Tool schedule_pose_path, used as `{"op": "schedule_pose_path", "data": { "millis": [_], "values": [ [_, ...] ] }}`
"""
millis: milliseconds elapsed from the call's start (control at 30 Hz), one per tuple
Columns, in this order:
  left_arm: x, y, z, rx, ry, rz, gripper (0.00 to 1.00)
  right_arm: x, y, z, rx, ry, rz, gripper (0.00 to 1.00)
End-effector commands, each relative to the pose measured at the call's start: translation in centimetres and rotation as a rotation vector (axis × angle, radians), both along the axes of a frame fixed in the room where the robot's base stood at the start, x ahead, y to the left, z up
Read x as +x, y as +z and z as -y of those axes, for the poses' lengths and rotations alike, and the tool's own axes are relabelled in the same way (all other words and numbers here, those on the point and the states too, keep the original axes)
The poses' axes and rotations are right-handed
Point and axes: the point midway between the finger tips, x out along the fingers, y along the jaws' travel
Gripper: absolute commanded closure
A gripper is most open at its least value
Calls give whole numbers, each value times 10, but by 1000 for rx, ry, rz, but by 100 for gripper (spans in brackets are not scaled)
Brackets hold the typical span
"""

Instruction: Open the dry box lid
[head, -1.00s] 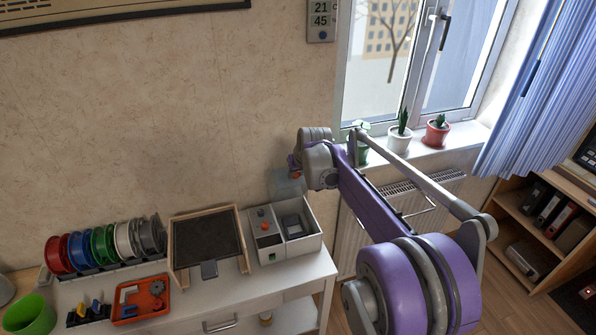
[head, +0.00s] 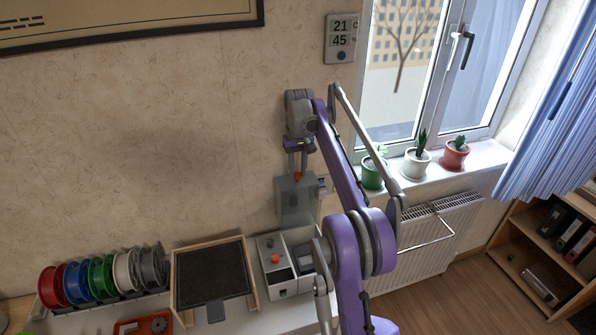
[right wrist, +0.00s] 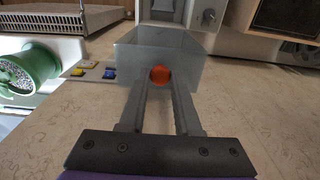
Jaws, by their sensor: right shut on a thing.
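The dry box (head: 281,294) is a white open-topped box at the right end of the table in the head view. Its grey translucent lid (head: 297,204) is raised, roughly upright above the box's back edge, in front of the wall. My right gripper (head: 298,172) is above the lid, pointing down, shut on the lid's orange knob (head: 298,177). In the right wrist view the orange knob (right wrist: 160,74) sits between the fingertips, with the translucent lid (right wrist: 150,52) behind it. My right arm hides part of the box's right side. My left gripper is not in view.
A dark-topped wooden-framed tray (head: 212,275) stands left of the box, beside a row of coloured spools (head: 100,278). Potted plants (head: 418,162) line the windowsill to the right of my arm. A radiator (head: 430,240) is below the sill.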

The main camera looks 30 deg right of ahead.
Motion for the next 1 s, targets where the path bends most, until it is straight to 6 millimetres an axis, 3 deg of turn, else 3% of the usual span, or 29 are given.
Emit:
{"op": "schedule_pose_path", "data": {
  "millis": [467, 500, 633, 1000],
  "values": [
    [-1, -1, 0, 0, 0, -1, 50, -1, -1, 0, 4, 0, -15, 100],
    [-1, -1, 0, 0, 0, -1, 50, -1, -1, 0, 4, 0, -15, 63],
    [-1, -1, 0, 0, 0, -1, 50, -1, -1, 0, 3, 0, -14, 40],
    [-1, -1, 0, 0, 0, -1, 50, -3, 4, -2, 3, 0, -12, 39]
  ]
}}
